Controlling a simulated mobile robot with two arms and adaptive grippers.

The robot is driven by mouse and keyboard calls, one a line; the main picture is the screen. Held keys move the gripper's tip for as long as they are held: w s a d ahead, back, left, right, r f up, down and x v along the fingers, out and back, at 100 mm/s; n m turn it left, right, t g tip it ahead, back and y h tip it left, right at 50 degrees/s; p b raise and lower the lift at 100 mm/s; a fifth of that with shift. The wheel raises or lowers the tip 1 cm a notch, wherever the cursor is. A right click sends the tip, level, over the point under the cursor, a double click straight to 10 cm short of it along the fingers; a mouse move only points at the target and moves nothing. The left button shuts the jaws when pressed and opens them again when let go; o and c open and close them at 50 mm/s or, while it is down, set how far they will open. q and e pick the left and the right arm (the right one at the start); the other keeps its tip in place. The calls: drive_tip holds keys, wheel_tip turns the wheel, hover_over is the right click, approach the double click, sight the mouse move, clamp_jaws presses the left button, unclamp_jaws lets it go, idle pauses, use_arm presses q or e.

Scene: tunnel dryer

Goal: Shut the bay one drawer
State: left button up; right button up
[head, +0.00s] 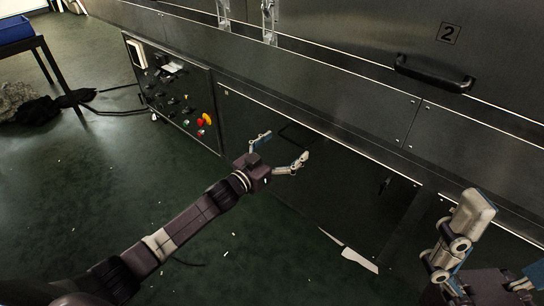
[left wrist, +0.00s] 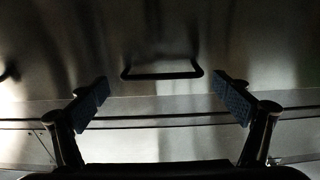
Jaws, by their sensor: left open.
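The drawer front (head: 330,185) that my left gripper faces is a dark, glossy metal panel low on the machine. I cannot tell how far it stands out. Its thin black handle (head: 297,135) is a bracket shape, partly behind my fingers. My left gripper (head: 284,146) is open and empty, with its fingers spread toward the panel. In the left wrist view the handle (left wrist: 160,75) lies ahead, centred above and between the two open fingers (left wrist: 163,98), apart from them. My right gripper (head: 505,236) is at the lower right, partly cut off, fingers apart and empty.
A control panel (head: 176,88) with knobs and a red button is left of the drawer. A plate marked 2 (head: 449,34) and a black handle (head: 434,72) are on the upper machine. A white scrap (head: 359,259) shows low down. The green floor (head: 100,185) at left is mostly clear.

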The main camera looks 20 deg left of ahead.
use_arm(q)
drive_tip(key=v, duration=0.8)
drive_tip(key=shift+s, duration=0.25)
